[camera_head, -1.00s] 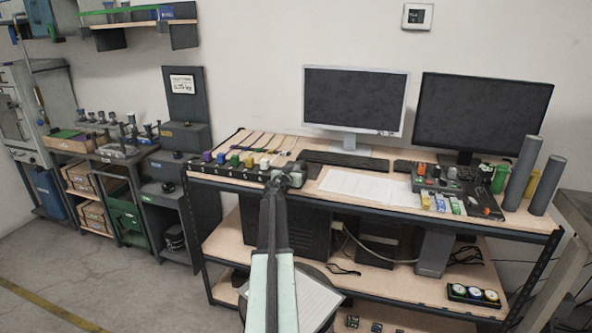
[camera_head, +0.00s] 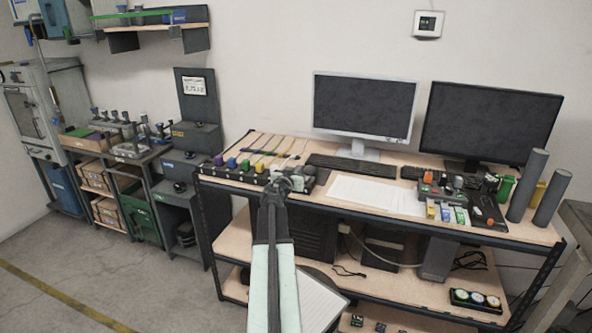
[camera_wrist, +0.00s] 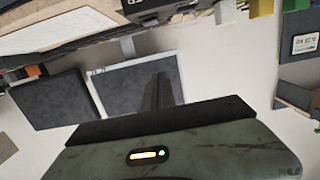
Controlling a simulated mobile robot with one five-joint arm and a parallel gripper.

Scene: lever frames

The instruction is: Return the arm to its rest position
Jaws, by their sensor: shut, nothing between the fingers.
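My arm rises from the bottom middle of the head view. My gripper (camera_head: 285,183) is at its far end, at the front edge of the workbench (camera_head: 400,212). It overlaps the right end of a dark strip of coloured levers (camera_head: 232,172) in the picture; I cannot tell whether it touches. The gripper is small here, appears shut, and holds nothing visible. In the wrist view, a grey-green housing (camera_wrist: 225,150) with a small lit indicator fills the bottom. That view shows the scene upside down.
Two dark monitors (camera_head: 362,105) (camera_head: 490,125), a keyboard (camera_head: 350,166) and a paper sheet (camera_head: 375,194) are on the bench. A control box (camera_head: 440,192) and grey cylinders (camera_head: 527,185) stand at the right. Shelving units (camera_head: 175,205) stand left. Open floor (camera_head: 130,280) lies at the lower left.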

